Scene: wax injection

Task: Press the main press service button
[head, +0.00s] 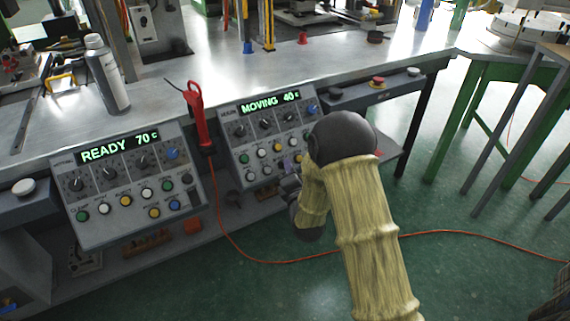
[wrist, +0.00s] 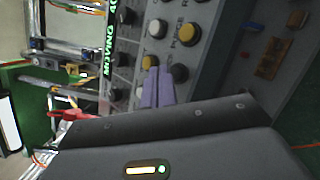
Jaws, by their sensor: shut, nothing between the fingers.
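The right control panel (head: 262,140) has a green display reading MOVING 40 c, with knobs and several coloured buttons below. My gripper (head: 287,164) is in front of its lower buttons, partly hidden by my arm. In the wrist view my gripper's purple fingers (wrist: 158,72) are shut and empty.
The left control panel (head: 125,185) reads READY 70 c. A red hand tool (head: 196,112) with an orange cable hangs between the panels. A spray can (head: 107,75) stands on the metal bench (head: 215,75). A box with a red button (head: 377,82) sits right of the right panel.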

